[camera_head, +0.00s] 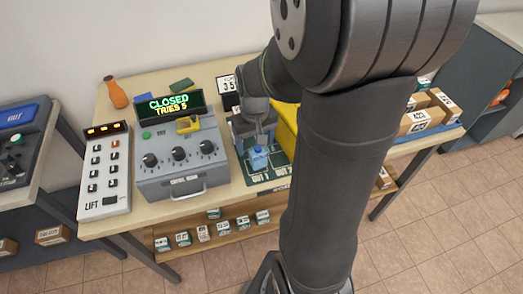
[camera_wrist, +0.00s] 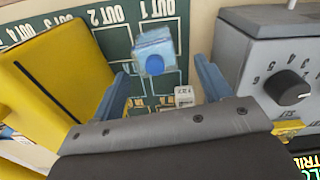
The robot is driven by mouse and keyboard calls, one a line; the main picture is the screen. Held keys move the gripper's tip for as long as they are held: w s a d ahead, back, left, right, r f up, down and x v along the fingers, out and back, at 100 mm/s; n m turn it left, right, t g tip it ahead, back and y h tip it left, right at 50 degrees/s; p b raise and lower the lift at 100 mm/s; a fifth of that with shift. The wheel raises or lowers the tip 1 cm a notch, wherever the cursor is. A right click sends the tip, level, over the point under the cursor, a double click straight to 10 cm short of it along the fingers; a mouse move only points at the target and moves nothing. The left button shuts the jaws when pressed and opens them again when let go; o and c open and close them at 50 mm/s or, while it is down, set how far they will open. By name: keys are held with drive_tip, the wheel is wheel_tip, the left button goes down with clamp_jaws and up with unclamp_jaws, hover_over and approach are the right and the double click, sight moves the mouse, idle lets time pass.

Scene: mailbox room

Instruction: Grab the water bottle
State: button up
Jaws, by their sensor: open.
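An orange bottle (camera_head: 115,92) with a narrow neck stands at the back left of the table, well away from my gripper; it is not in the wrist view. My gripper (camera_head: 256,138) is low over the dark green mat, pointing down. In the wrist view my gripper (camera_wrist: 160,72) is open, its two blue-grey fingers apart. A small light-blue block-like item with a round dark-blue cap (camera_wrist: 153,50) lies beyond and between the fingertips, apart from both. It also shows below the gripper in the head view (camera_head: 258,158). I cannot tell whether it is a bottle.
The grey control box (camera_head: 182,160) with dials and a "CLOSED TRIES 5" display stands left of my gripper. A yellow bin (camera_head: 284,125) is close on the right. A lift panel (camera_head: 105,170) stands at the left edge. The dark green mat (camera_wrist: 110,42) is marked OUT.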

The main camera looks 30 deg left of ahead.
drive_tip(key=f, duration=0.2)
drive_tip(key=d+f, duration=0.1)
drive_tip(key=f, duration=0.1)
drive_tip(key=shift+s+f, duration=0.15)
drive_tip(key=shift+f, duration=0.7)
drive_tip(key=c, duration=1.1)
drive_tip(key=shift+r, duration=0.15)
